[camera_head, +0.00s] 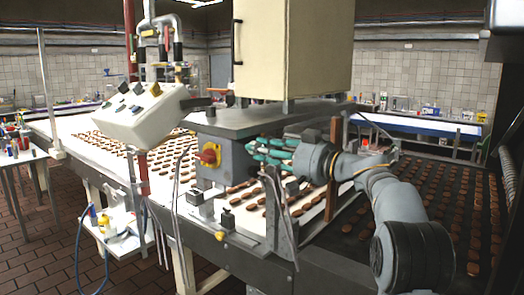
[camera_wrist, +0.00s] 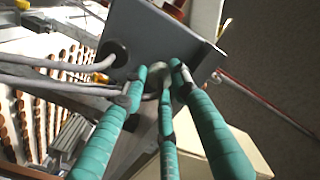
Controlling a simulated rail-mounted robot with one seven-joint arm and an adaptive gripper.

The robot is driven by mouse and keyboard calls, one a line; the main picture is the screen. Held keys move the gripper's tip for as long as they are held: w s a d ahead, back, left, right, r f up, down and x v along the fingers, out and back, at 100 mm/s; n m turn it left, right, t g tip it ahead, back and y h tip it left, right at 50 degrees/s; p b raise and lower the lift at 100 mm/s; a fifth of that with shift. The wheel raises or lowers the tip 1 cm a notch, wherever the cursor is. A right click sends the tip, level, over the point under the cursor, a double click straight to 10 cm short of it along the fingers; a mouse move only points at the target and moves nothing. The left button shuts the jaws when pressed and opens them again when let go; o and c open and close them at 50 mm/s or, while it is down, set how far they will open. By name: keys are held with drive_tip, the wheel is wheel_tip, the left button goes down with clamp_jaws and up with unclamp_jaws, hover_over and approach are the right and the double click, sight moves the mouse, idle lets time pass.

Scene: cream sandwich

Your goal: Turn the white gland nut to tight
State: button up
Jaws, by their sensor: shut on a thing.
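My gripper (camera_head: 254,152) has green-wrapped fingers and reaches left to the side of a grey box (camera_head: 222,164) under the machine's top. In the wrist view my gripper (camera_wrist: 160,75) has its fingertips closed together against the face of the grey box (camera_wrist: 158,32). A small pale piece, seemingly the white gland nut (camera_wrist: 153,82), shows between the fingertips and is mostly hidden by them. I cannot tell how tight it is. In the head view the nut is hidden behind the fingers.
A dark round cable gland (camera_wrist: 112,53) sits left of the fingertips, with grey cables (camera_wrist: 55,65) running left. A red and yellow switch (camera_head: 209,154) is on the box front. A conveyor with rows of brown biscuits (camera_head: 480,215) lies on the right.

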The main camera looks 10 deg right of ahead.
drive_tip(key=shift+f, duration=0.2)
drive_tip(key=shift+c, duration=0.3)
drive_tip(key=m+b, duration=0.3)
drive_tip(key=m, duration=0.4)
drive_tip(key=shift+m, duration=0.4)
drive_tip(key=o, duration=0.9)
drive_tip(key=shift+r, duration=0.1)
drive_tip(key=shift+s, duration=0.1)
drive_tip(key=v, duration=1.2)
drive_tip(key=shift+a, duration=0.1)
